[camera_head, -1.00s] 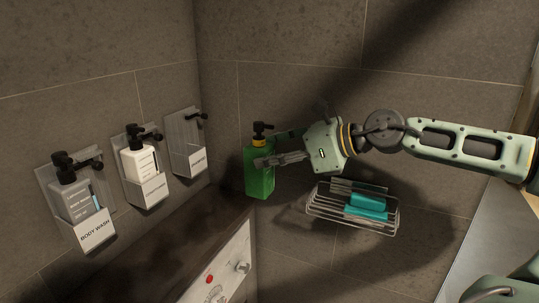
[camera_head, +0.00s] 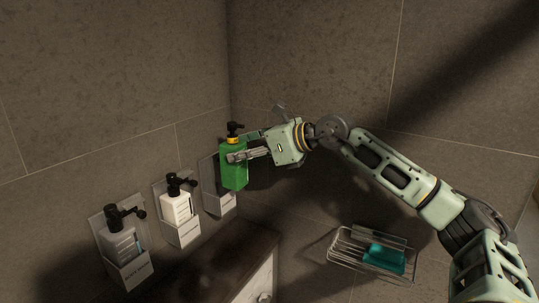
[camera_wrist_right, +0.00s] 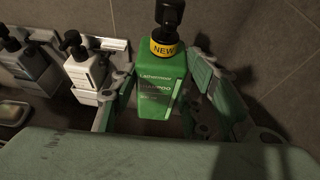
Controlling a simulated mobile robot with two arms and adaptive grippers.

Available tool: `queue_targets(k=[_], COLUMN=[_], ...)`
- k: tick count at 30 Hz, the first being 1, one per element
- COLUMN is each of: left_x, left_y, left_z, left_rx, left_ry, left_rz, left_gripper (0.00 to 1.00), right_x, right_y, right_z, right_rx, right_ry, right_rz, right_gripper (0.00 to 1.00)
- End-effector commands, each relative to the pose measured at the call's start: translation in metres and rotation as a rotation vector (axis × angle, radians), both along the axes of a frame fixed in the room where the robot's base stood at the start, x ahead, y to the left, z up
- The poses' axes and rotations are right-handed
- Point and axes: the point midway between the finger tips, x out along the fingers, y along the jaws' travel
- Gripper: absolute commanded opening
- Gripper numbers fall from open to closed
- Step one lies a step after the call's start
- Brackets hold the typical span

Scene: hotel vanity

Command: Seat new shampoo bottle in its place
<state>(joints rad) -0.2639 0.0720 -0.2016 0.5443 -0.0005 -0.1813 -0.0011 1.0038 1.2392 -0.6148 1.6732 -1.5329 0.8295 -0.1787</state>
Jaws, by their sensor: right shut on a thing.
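The new shampoo bottle (camera_head: 234,172) is green with a black pump and a yellow collar band. My right gripper (camera_head: 245,156) is shut on it and holds it upright, in front of the rightmost wall holder (camera_head: 219,203). In the right wrist view the bottle (camera_wrist_right: 160,90) stands between the two fingers, and its yellow band reads "NEW". The bottle hides much of the rightmost holder, and I cannot tell how far apart they are. My left gripper is not in view.
Left of that holder, a white bottle (camera_head: 178,208) and a grey body wash bottle (camera_head: 121,242) stand in their own wall holders. A dark counter (camera_head: 215,262) lies below. A wire basket (camera_head: 340,250) with a teal item (camera_head: 385,257) hangs at the lower right.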

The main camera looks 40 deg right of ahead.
Motion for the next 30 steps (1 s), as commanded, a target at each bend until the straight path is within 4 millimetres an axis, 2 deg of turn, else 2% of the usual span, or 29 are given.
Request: queue_targets(k=[1,6,10,20,30], left_x=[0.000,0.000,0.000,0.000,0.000], left_y=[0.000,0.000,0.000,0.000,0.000], left_z=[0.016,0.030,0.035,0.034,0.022], left_rx=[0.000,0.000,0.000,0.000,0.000], left_ry=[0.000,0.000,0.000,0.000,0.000], left_rz=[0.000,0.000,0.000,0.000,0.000], left_gripper=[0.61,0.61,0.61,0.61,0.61], right_x=[0.013,0.039,0.049,0.055,0.055], right_y=[0.009,0.020,0.025,0.027,0.027], right_z=[0.019,0.031,0.036,0.033,0.015], right_rx=[0.008,0.004,0.001,-0.001,-0.002], right_ry=[-0.007,-0.004,-0.005,-0.005,-0.004], right_rz=[-0.005,-0.042,-0.059,-0.071,-0.070], right_gripper=[0.00,0.00,0.00,0.00,0.00])
